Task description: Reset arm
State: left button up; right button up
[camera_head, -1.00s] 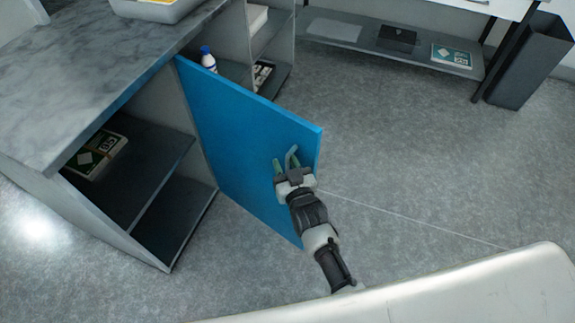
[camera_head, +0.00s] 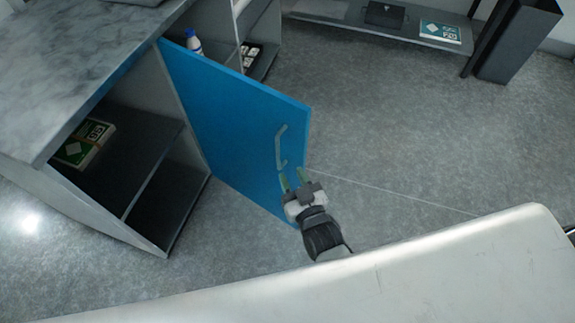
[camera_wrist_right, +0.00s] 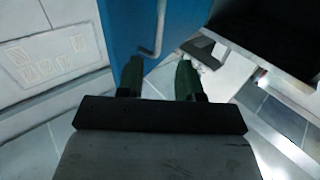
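My right gripper (camera_head: 293,180) is in front of the lower right part of the blue cabinet door (camera_head: 235,130), just below its handle (camera_head: 281,147). Its two green fingers are apart with nothing between them. In the right wrist view the fingers (camera_wrist_right: 160,80) also show apart, and the handle (camera_wrist_right: 157,35) stands ahead of them, free of the gripper. The door stands wide open from the cabinet. My left gripper is not in view.
The open cabinet has a dark shelf (camera_head: 130,150) holding a green and white box (camera_head: 84,144). A bottle (camera_head: 193,41) stands behind the door. A dark bin (camera_head: 518,42) stands at the back right. The floor (camera_head: 400,130) right of the door is clear.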

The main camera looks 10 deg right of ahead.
jog(key=shift+s, duration=0.15)
dwell(0.4)
jog(key=s+d+f+g+p, duration=0.2)
jog(key=s+f+g, duration=0.4)
jog(key=f, duration=0.6)
jog(key=s+d+f+g+p, duration=0.1)
jog(key=s+f+g, duration=0.2)
jog(key=s+f, duration=0.65)
jog(key=s+d+f+g+h+p, duration=0.1)
jog(key=s+d+f+g, duration=0.3)
jog(key=s, duration=0.5)
jog(key=s+d+f+g+h+p, duration=0.1)
jog(key=s+d+f+g, duration=0.2)
jog(key=s+d+f, duration=0.3)
jog(key=s+f, duration=0.2)
jog(key=s, duration=0.2)
jog(key=shift+s+f+n+g+h, duration=0.15)
jog(key=shift+s+n+g+h, duration=0.15)
jog(key=shift+g+h, duration=0.1)
jog(key=shift+w, duration=0.1)
